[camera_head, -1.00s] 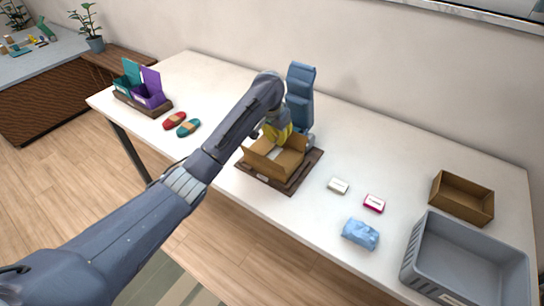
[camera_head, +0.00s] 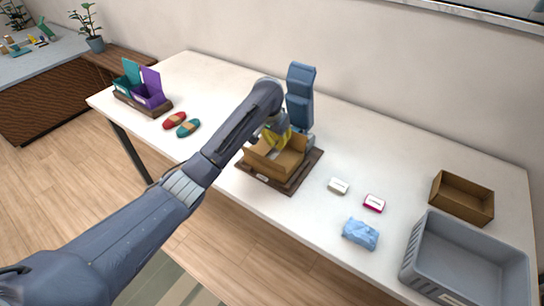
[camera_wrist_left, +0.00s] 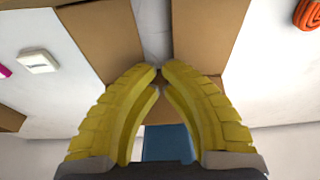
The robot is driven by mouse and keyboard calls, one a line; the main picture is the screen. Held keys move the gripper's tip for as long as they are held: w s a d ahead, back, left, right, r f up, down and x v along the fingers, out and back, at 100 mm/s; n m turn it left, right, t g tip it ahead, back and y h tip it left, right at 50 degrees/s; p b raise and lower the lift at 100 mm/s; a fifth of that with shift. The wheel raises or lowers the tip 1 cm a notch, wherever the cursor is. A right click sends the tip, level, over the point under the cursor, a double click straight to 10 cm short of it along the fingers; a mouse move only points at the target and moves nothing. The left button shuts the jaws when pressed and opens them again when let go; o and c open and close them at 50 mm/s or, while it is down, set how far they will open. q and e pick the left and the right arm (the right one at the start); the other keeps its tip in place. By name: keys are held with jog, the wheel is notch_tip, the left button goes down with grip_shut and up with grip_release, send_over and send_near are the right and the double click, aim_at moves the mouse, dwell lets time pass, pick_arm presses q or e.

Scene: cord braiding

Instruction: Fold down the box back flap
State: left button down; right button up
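The open brown cardboard box (camera_head: 272,164) sits on a dark brown board (camera_head: 307,172) at the middle of the table. My left gripper (camera_head: 273,145) reaches over the box from above, at its back side. In the left wrist view, the yellow fingers (camera_wrist_left: 160,68) converge with their tips together, and no object shows clearly between them. Brown cardboard panels (camera_wrist_left: 212,35) lie on both sides of a pale strip there. The back flap is mostly hidden by the fingers, and I cannot tell its angle or whether they touch it. My right gripper is not in view.
A tall blue device (camera_head: 300,95) stands close behind the box. A white small box (camera_head: 338,186), a pink-and-white small box (camera_head: 374,203), a light-blue bundle (camera_head: 360,233), a grey crate (camera_head: 421,250) and an empty brown box (camera_head: 462,198) are to the right.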

pick_arm(q)
jog(key=shift+s+x, duration=0.2)
jog(key=shift+x, duration=0.85)
jog(key=shift+a, duration=0.15)
jog(key=w+d+v, duration=0.1)
jog(key=v, duration=0.6)
jog(key=shift+w+r, duration=0.2)
jog(key=shift+r, duration=0.35)
jog(key=shift+a, duration=0.1)
